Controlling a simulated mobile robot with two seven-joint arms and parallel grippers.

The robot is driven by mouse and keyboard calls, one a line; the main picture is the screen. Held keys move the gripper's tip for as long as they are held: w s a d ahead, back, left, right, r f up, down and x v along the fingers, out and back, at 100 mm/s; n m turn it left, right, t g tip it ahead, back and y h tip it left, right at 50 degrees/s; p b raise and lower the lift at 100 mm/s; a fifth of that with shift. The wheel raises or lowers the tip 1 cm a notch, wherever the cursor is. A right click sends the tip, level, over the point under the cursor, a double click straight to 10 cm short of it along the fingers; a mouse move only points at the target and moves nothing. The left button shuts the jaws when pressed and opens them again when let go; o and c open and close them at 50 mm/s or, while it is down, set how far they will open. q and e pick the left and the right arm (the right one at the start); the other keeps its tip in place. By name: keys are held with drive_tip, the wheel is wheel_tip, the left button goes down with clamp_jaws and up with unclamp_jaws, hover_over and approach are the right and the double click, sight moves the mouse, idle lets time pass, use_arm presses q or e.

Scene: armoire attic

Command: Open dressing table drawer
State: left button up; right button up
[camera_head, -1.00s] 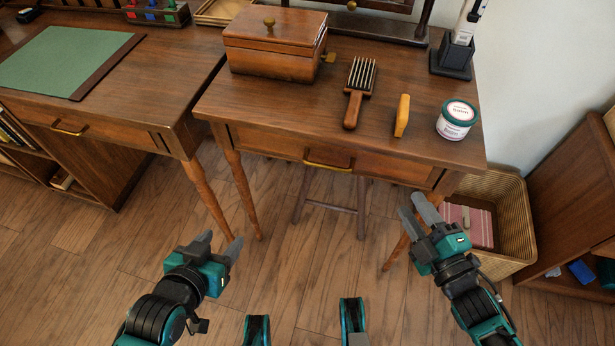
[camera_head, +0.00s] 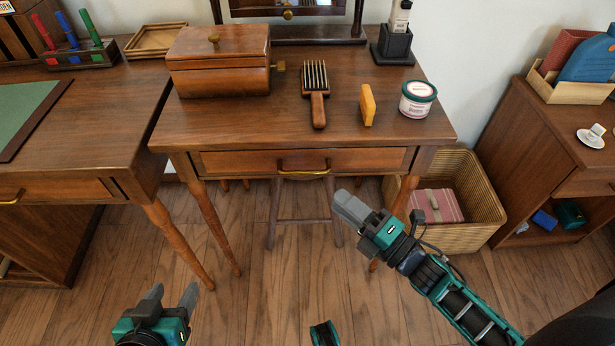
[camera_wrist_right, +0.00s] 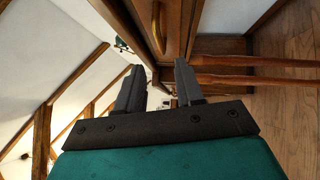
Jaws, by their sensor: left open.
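The dressing table (camera_head: 230,120) stands ahead in the head view, with a wide wooden drawer (camera_head: 230,162) under its top. The drawer front looks flush with the frame, so it is shut. Its brass handle (camera_head: 303,172) is at the middle of the front; the handle also shows in the right wrist view (camera_wrist_right: 156,25), beyond the fingertips. My right gripper (camera_head: 347,206) is open and empty, below and right of the handle and apart from it; its spread fingers show in the right wrist view (camera_wrist_right: 158,78). My left gripper (camera_head: 172,298) is open and empty, low at the left.
On the tabletop are a wooden box (camera_head: 218,62), a hairbrush (camera_head: 316,95), a yellow block (camera_head: 367,105) and a balm jar (camera_head: 417,99). A stool (camera_head: 305,198) stands under the table. A wicker basket (camera_head: 470,205) is at the right, a desk (camera_head: 85,130) at the left.

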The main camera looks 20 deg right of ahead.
drive_tip(key=x, duration=0.9)
drive_tip(key=shift+w+b, duration=0.3)
drive_tip(key=shift+b, duration=0.15)
drive_tip(key=shift+a, duration=0.15)
drive_tip(key=shift+c, duration=0.2)
clamp_jaws()
drive_tip(key=shift+f, duration=0.1)
